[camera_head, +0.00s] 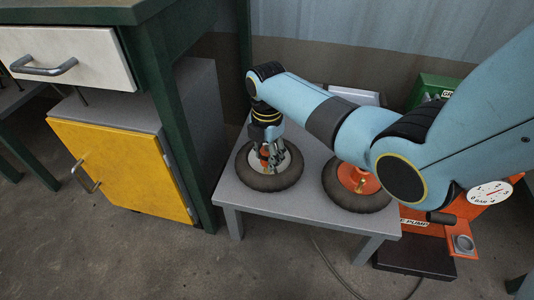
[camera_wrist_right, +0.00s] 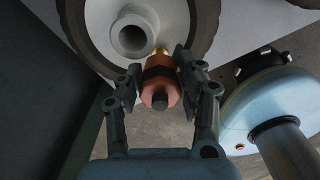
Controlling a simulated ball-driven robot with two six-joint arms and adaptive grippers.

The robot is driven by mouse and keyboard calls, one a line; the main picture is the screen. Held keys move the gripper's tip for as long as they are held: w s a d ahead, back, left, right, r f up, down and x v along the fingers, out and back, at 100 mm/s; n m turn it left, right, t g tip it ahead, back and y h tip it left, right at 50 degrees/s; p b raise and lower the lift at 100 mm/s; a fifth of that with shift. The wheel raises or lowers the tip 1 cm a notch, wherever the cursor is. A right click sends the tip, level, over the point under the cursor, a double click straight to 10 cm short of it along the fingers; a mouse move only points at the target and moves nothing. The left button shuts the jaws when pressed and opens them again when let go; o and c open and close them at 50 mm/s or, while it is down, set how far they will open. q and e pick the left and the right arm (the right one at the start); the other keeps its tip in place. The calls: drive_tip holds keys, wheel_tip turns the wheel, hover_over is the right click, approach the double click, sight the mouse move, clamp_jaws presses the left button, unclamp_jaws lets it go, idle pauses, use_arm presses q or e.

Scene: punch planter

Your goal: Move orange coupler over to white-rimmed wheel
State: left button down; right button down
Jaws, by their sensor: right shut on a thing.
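The orange coupler (camera_wrist_right: 161,93) with a dark band and brass-coloured tip is between the fingers of my right gripper (camera_wrist_right: 160,72), which is shut on it. In the head view the right gripper (camera_head: 272,154) points down over the white-rimmed wheel (camera_head: 270,183), and a bit of orange shows beside the fingers. The wheel lies flat on a grey table, its dark tyre around a white rim. In the right wrist view the coupler's tip is beside the wheel's raised round hub (camera_wrist_right: 134,34); I cannot tell if they touch. My left gripper is not in view.
A second wheel with an orange rim (camera_head: 352,178) lies on the grey table (camera_head: 231,196), partly behind my right arm. An orange pump with a gauge (camera_head: 490,193) stands at the right. A yellow-door cabinet (camera_head: 122,168) stands left. A hose runs across the floor.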

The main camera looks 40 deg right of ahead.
sight(267, 150)
drive_tip(key=c, duration=0.7)
unclamp_jaws()
wheel_tip(267, 150, up, 12)
drive_tip(key=shift+r, duration=0.1)
